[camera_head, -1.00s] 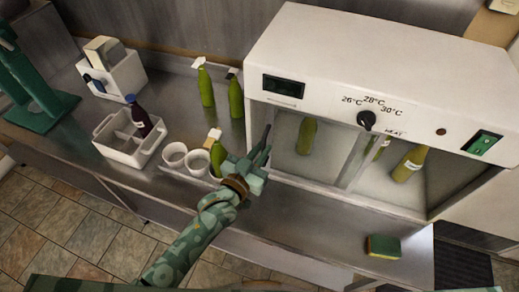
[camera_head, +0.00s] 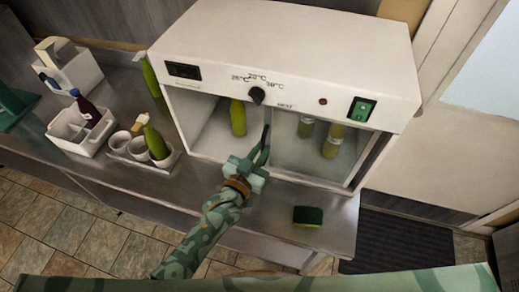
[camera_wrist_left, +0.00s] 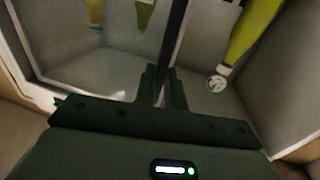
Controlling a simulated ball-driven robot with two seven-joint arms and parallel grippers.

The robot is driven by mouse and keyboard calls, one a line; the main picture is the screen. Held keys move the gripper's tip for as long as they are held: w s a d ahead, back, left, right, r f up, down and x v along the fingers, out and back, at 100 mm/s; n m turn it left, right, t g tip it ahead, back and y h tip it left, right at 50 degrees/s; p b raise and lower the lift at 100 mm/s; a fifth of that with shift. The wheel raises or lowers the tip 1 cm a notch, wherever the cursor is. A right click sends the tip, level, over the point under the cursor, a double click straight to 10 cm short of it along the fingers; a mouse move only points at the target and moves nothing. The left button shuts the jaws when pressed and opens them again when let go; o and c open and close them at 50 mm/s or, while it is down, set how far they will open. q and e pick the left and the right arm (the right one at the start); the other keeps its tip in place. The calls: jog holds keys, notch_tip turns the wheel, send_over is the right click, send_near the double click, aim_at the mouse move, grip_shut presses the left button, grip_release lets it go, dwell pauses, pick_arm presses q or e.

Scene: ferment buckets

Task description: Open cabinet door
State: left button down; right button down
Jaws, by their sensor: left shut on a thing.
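The cabinet (camera_head: 300,60) is a white box with a dial, a small display and a green switch above its front opening. My left gripper (camera_head: 262,162) is shut on a dark upright handle (camera_head: 266,137) of the glass door (camera_head: 300,157), near the middle of the front. The glass covers the right part of the opening; the left part looks uncovered. In the left wrist view, the dark handle (camera_wrist_left: 176,40) stands between my fingers (camera_wrist_left: 162,88). Green bottles stand inside, one (camera_head: 238,118) at the left and others (camera_head: 333,141) behind the glass. My right gripper is not in view.
To the left are a tray with white cups (camera_head: 137,149) and a green bottle (camera_head: 156,142), and a white caddy (camera_head: 92,146) with a dark bottle.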

pick_arm(q)
jog(key=shift+a+f, duration=0.1)
jog(key=shift+a, duration=0.05)
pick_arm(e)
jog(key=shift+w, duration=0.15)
pick_arm(q)
jog(key=c, duration=1.5)
grip_release()
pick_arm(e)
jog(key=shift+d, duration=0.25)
pick_arm(q)
jog(key=v, duration=1.6)
jog(key=shift+s+a, duration=0.1)
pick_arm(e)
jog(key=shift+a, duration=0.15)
